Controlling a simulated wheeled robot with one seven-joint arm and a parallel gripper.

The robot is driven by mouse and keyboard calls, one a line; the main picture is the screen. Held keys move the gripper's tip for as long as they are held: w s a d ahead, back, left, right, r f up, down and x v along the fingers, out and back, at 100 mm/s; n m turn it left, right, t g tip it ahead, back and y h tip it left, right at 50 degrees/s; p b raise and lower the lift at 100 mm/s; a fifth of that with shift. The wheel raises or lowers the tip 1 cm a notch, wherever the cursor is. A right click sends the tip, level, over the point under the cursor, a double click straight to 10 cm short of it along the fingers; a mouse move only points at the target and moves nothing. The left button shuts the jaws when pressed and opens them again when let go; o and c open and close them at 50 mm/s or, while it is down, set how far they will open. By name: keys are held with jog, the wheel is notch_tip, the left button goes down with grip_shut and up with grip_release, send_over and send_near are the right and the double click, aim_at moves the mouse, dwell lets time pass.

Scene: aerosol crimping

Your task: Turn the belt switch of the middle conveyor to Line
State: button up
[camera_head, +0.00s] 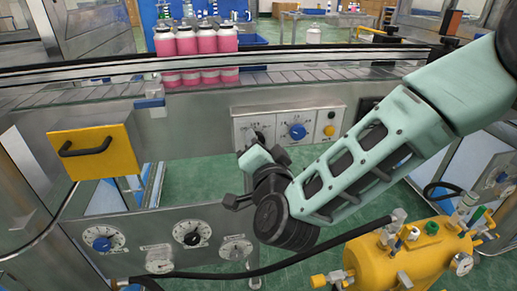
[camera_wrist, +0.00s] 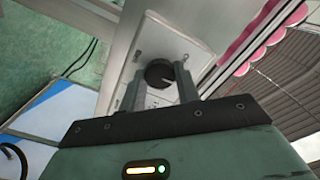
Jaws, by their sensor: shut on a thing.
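A pale control panel (camera_head: 313,115) is set in the front of the steel conveyor (camera_head: 200,113). It carries a black rotary knob at its left, a blue knob (camera_head: 297,131) in the middle and a yellow button (camera_head: 329,130) at its right. My gripper (camera_wrist: 159,82) is shut on the black knob (camera_wrist: 160,73), with one finger on each side of it. The panel's lettering is too small to read. In the head view my gripper mostly hides the black knob.
Pink bottles (camera_head: 197,41) stand in a row on the belt behind. A yellow box with a black handle (camera_head: 95,150) juts out at left. A lower panel has several dials (camera_head: 192,234). A yellow tank (camera_head: 410,260) with a black hose stands at lower right.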

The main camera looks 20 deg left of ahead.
dwell(0.4)
jog(key=o, duration=1)
jog(key=shift+s, duration=0.1)
jog(key=v, duration=1.7)
jog(key=shift+d+f, duration=0.1)
jog(key=shift+d, duration=0.15)
